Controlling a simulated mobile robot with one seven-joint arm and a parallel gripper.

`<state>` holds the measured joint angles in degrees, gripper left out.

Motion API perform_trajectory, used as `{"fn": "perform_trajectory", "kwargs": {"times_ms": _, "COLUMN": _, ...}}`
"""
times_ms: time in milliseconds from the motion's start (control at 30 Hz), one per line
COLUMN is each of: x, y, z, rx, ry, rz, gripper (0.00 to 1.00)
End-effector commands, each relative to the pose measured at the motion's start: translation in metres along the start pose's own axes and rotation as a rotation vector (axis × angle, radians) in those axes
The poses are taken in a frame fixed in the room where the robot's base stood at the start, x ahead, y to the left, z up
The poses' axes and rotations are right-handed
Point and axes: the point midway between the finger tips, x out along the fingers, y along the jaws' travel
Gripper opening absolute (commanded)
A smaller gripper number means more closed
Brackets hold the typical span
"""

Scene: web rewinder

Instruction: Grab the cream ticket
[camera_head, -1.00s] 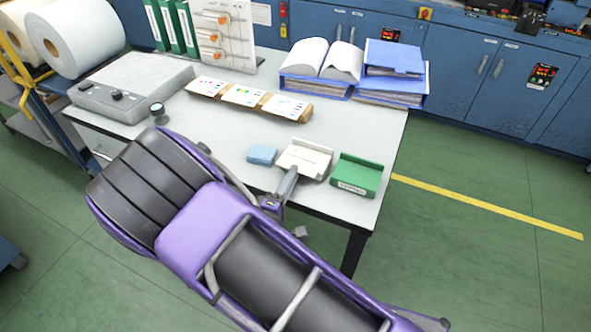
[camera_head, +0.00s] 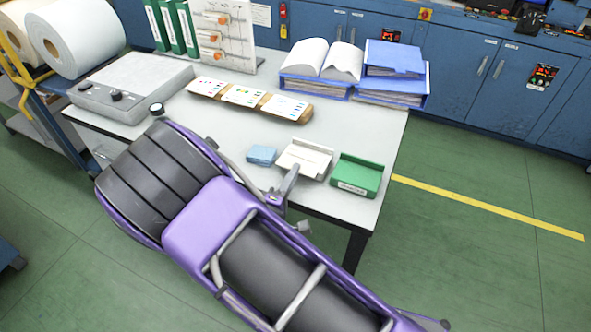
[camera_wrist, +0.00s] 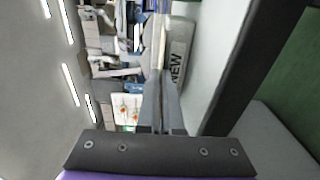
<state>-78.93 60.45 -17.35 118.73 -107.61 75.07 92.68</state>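The cream ticket (camera_wrist: 162,42) appears to be the thin pale strip seen nearly edge-on at the fingertips in the wrist view. My gripper (camera_wrist: 161,78) points at it, with its fingers close together beside the tray front marked "NEW" (camera_wrist: 178,64). I cannot tell whether the fingers grip the strip or only stand around it. In the head view my gripper (camera_head: 291,174) is at the front of the cream-white tray (camera_head: 318,151). The ticket cannot be made out clearly there.
A green tray (camera_head: 358,176) stands right of the cream-white one, and a blue block (camera_head: 262,154) stands left. A board with printed cards (camera_head: 245,97), blue binders (camera_head: 393,82) and a grey device (camera_head: 130,85) sit further back. The table's (camera_head: 225,130) middle is clear.

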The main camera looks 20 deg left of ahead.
Motion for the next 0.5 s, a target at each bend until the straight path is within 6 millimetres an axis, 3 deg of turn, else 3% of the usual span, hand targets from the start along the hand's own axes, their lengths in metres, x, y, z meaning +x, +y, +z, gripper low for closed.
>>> {"fn": "perform_trajectory", "kwargs": {"times_ms": 367, "x": 0.0, "y": 0.0, "z": 0.0, "rx": 0.0, "ry": 0.0, "rz": 0.0, "gripper": 0.0}}
{"fn": "perform_trajectory", "kwargs": {"times_ms": 500, "x": 0.0, "y": 0.014, "z": 0.0, "rx": 0.002, "ry": 0.0, "rz": 0.0, "gripper": 0.0}}
